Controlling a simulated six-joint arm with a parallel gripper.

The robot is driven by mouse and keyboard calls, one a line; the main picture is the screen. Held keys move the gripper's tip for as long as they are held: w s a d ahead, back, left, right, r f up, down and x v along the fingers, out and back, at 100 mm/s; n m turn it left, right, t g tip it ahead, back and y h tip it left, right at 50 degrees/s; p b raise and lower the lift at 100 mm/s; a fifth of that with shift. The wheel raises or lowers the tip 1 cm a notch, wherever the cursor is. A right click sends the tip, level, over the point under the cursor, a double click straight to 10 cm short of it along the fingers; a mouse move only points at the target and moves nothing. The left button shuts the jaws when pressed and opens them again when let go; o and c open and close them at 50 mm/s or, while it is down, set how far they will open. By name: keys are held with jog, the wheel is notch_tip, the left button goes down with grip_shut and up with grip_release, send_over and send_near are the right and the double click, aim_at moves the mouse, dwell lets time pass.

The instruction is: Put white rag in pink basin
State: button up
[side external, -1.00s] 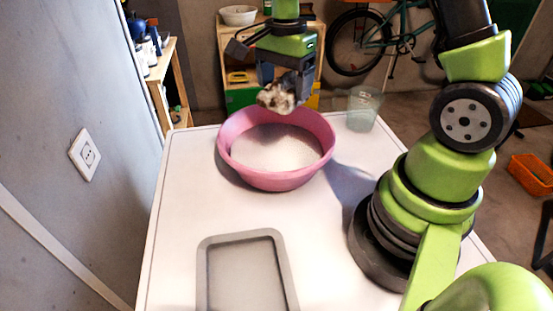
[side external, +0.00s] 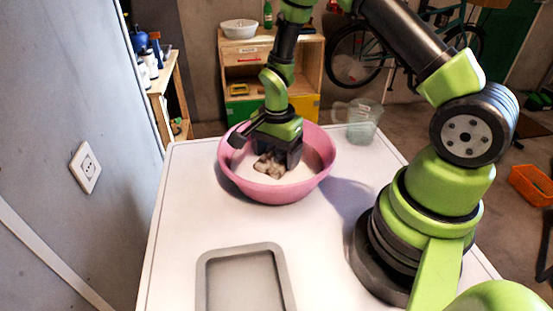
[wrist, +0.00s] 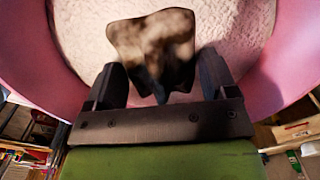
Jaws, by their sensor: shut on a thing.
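The pink basin (side external: 312,185) stands at the far end of the white table, with a pale, rough-textured inside floor. My gripper (side external: 276,160) is lowered inside the basin and is shut on a crumpled, mottled brown-and-white rag (side external: 270,166). In the wrist view the rag (wrist: 155,42) lies between and beyond my two fingers (wrist: 160,82), over the basin floor. The basin's pink wall (wrist: 268,75) shows on both sides. I cannot tell whether the rag touches the floor.
A clear jug (side external: 363,122) stands right of the basin near the table's far edge. A grey tray (side external: 272,250) lies at the near side. The white table (side external: 180,220) is bare between them. A wall with a socket (side external: 86,167) is at the left.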

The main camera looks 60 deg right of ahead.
aim_at(278, 164)
jog(key=shift+f, duration=0.95)
jog(key=shift+f, duration=0.15)
jog(key=o, duration=0.8)
jog(key=shift+o, duration=0.2)
notch_tip(278, 164, up, 12)
jog(key=shift+r, duration=0.2)
jog(key=s+a+r+n+t, duration=0.2)
jog(key=s+r+n, duration=0.1)
jog(key=r, duration=0.3)
jog(key=s+a+r+n+t, duration=0.2)
jog(key=s+a+r+n, duration=0.1)
jog(key=r, duration=0.3)
jog(key=s+a+r+n+t+y, duration=0.2)
jog(key=s+r+n, duration=0.3)
jog(key=s+n, duration=0.3)
jog(key=shift+s+a+t, duration=0.6)
jog(key=shift+s+a, duration=0.1)
